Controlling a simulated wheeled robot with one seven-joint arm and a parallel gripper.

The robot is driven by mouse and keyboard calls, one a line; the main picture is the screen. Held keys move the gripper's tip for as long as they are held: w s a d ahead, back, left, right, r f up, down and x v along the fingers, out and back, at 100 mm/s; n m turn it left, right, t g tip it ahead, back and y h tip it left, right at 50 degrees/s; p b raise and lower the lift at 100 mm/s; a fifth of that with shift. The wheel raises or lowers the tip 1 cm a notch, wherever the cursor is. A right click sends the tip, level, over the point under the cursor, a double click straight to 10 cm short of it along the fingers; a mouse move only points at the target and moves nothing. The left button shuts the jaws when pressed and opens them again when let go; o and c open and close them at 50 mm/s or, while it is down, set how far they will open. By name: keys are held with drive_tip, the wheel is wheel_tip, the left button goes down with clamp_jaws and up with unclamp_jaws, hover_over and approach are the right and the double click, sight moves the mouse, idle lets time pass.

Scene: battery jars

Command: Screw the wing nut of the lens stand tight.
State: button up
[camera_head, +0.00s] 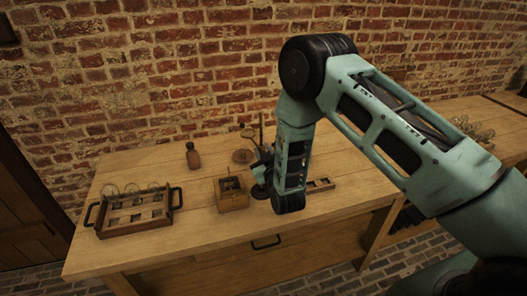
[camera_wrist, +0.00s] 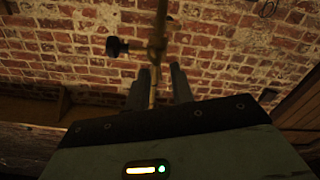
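The lens stand shows in the head view as a thin upright rod (camera_head: 261,128) behind my gripper (camera_head: 259,160). In the wrist view the stand's brass part (camera_wrist: 157,42) rises just beyond the fingertips, with a dark knob (camera_wrist: 115,46) out to its left. My gripper (camera_wrist: 159,80) has its two dark fingers apart, one on each side of a thin brass piece. A gap shows between that piece and the right finger. I cannot make out the wing nut's wings clearly. My arm hides the stand's base in the head view.
On the wooden bench (camera_head: 165,250) are a handled tray (camera_head: 138,228), a small wooden box (camera_head: 232,201), a brown bottle (camera_head: 192,155) and a round brown item (camera_head: 243,157). Glass jars (camera_head: 470,128) stand far right. A brick wall (camera_head: 180,60) is behind.

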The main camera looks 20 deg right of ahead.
clamp_jaws()
drive_tip(key=shift+f+m+b, duration=0.1)
drive_tip(key=shift+m+b, duration=0.2)
drive_tip(key=shift+b, duration=0.1)
drive_tip(key=m+b, duration=0.4)
drive_tip(key=b, duration=0.1)
drive_tip(key=shift+d+f+b, duration=0.15)
drive_tip(key=shift+d+b, duration=0.15)
drive_tip(key=shift+d, duration=0.1)
drive_tip(key=m+b, duration=0.5)
drive_tip(key=d+m+b, duration=0.1)
drive_tip(key=m+b, duration=0.4)
drive_tip(key=b, duration=0.1)
drive_tip(key=f+m+b, duration=0.1)
drive_tip(key=m+b, duration=0.5)
drive_tip(key=shift+d+f, duration=0.1)
drive_tip(key=shift+d, duration=0.25)
